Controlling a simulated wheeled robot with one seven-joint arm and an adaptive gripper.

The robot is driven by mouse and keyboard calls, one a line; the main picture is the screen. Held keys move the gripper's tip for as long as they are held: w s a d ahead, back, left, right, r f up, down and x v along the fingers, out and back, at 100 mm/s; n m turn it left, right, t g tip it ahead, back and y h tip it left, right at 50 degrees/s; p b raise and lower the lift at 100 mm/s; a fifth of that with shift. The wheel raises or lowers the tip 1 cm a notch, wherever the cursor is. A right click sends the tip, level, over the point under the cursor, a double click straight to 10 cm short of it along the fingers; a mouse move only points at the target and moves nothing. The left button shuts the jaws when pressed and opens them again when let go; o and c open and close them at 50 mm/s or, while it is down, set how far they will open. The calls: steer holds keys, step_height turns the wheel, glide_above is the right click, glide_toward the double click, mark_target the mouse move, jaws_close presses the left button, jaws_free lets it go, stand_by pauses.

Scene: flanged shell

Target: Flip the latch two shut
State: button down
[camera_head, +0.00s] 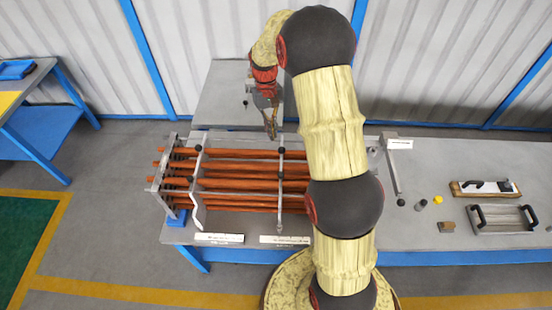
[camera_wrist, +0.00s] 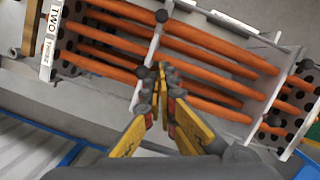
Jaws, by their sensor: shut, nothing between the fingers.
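A bundle of long copper-coloured tubes (camera_head: 235,182) lies in a frame on the bench, with pale bars across it. A middle bar with a black ball knob (camera_head: 282,150) runs across the tubes. Its knob (camera_wrist: 143,73) shows in the wrist view, close to the left of my fingertips. My gripper (camera_head: 272,132) points down at the back of the tubes near this knob. In the wrist view my gripper (camera_wrist: 165,85) is shut and empty; I cannot tell whether it touches the bar. A white label reading TWO (camera_wrist: 50,40) stands left of the tubes.
Another bar with a black knob (camera_head: 198,149) crosses the tubes further left. A perforated plate (camera_wrist: 295,95) shows at the right. Small knobs and a handled tray (camera_head: 502,219) lie on the right of the bench. My arm hides the tubes' right end.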

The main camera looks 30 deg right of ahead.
mark_target(281, 178)
steer(key=p+x, duration=0.1)
steer(key=x, duration=0.8)
steer(key=shift+f, duration=0.4)
steer(key=shift+s+a+f+p, duration=0.15)
steer(key=shift+s+p, duration=0.3)
steer(key=shift+s, duration=0.5)
steer(key=shift+s+a+f+p, duration=0.1)
steer(key=shift+s+a+p, duration=0.25)
steer(key=shift+s, duration=0.6)
steer(key=shift+d+r, duration=0.1)
steer(key=shift+s, duration=0.1)
steer(key=shift+s+a, duration=0.55)
steer(key=shift+s, duration=0.2)
steer(key=shift+s+a, duration=0.5)
steer(key=shift+s, duration=0.2)
steer(key=shift+w, duration=0.1)
